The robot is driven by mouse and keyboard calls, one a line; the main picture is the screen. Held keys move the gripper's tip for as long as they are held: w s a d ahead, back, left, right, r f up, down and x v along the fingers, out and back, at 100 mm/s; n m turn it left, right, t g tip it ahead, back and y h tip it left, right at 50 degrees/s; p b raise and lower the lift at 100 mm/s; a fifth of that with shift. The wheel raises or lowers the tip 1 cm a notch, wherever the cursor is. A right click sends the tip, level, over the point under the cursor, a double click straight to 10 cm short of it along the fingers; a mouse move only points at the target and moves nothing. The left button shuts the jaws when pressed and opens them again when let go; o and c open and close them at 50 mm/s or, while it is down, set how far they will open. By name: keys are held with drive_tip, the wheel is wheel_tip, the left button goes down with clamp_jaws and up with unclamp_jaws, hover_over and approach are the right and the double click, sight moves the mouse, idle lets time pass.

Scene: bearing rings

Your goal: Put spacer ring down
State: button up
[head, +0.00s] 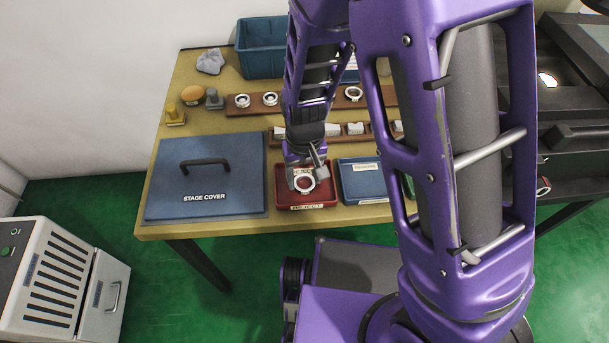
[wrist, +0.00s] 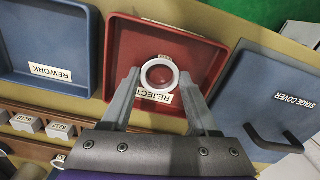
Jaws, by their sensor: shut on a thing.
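The spacer ring is a pale ring with an open centre; in the wrist view the ring (wrist: 160,73) shows between my fingertips, over the red tray marked REJECT. My gripper (wrist: 158,76) is shut on it. In the head view my gripper (head: 304,172) is above the red tray (head: 329,198), with the ring (head: 304,183) at its tip. The red tray's rim (wrist: 111,55) also shows in the wrist view. I cannot tell whether the ring touches the tray floor.
A blue REWORK tray (wrist: 91,52) lies beside the red tray. The blue stage cover (head: 230,175) with a dark handle lies on the other side. A wooden rack (head: 262,109) holds rings farther back. A blue bin (head: 262,48) stands at the back.

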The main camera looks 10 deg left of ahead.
sight(304, 181)
drive_tip(key=o, duration=1.4)
drive_tip(key=shift+o, duration=0.2)
wheel_tip(304, 181, up, 12)
drive_tip(key=p, duration=0.3)
drive_tip(key=shift+r, duration=0.15)
